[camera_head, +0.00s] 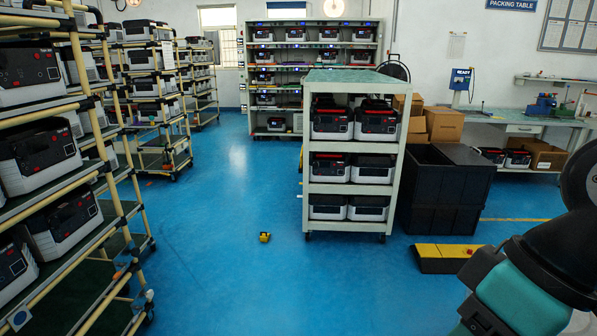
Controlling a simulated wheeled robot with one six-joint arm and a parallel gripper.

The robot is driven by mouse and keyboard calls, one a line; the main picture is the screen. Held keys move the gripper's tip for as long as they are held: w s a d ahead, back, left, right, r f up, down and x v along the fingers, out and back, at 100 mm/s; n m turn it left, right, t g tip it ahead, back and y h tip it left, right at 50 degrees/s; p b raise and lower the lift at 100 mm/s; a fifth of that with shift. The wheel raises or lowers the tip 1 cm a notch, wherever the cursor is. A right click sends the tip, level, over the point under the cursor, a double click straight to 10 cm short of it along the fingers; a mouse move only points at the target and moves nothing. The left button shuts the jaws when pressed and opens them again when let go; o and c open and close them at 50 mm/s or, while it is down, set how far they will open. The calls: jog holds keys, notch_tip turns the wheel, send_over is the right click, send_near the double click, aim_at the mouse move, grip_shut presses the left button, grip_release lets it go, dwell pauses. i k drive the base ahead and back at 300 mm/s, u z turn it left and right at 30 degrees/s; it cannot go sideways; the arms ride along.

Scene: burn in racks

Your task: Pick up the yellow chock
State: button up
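A small yellow chock (265,237) with a dark part lies on the blue floor, near the middle of the view and left of the white wheeled rack. It stands apart from other things, with bare floor around it. My teal and black arm shows at the lower right, far from the chock. My gripper itself cannot be made out in this view. A larger yellow and black block (441,251) lies on the floor at the right, below the black bins.
A white wheeled rack (396,172) with several units stands right of centre. Black bins (443,188) stand beside it. Pipe-frame racks (117,190) line the left side. A packing bench (530,125) is at the right. The blue floor (225,280) in front and the left aisle are clear.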

aim_at(264, 236)
jog(key=u, duration=0.15)
jog(key=i, duration=2.1)
jog(key=u, duration=0.65)
jog(key=i, duration=2.5)
jog(key=u, duration=0.3)
